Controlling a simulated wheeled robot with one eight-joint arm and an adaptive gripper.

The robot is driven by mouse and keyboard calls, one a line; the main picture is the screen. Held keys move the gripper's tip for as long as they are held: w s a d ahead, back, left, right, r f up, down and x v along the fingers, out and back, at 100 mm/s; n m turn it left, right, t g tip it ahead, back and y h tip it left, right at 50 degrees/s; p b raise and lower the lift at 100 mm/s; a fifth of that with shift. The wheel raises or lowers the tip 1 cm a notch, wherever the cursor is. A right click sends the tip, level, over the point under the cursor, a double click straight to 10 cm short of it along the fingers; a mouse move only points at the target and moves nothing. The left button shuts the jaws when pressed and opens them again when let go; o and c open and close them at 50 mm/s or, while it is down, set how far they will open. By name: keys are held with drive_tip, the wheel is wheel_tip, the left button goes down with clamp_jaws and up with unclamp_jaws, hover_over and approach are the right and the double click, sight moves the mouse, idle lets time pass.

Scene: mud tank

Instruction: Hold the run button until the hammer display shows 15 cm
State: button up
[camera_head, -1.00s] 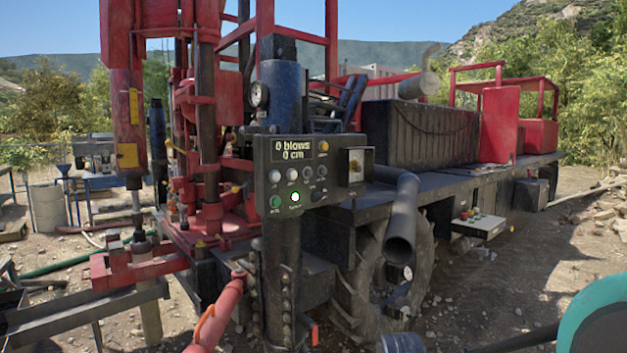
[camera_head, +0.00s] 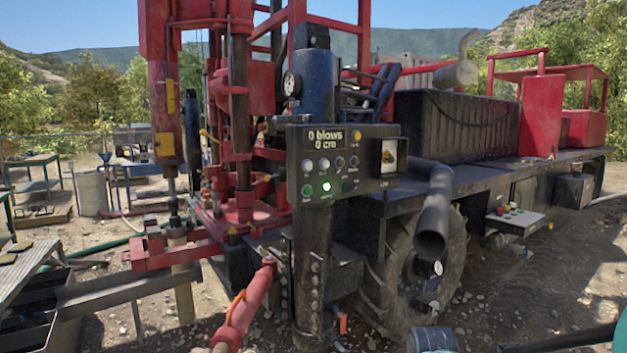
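The hammer display (camera_head: 326,139) is on a dark control panel (camera_head: 376,184) on the drilling rig and reads "0 blows 0 cm". Below it are a row of pale and dark buttons and a lower row. The labels are too small to read, so I cannot tell which is the run button. My gripper is not in view. Parts of my arm show only at the bottom right edge, apart from the panel in the picture.
A red pipe or lever (camera_head: 247,306) rises in front of the rig, below the panel. A black exhaust-like pipe (camera_head: 433,222) and a large wheel (camera_head: 392,270) are right of the panel. A second box with buttons (camera_head: 515,220) is farther right.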

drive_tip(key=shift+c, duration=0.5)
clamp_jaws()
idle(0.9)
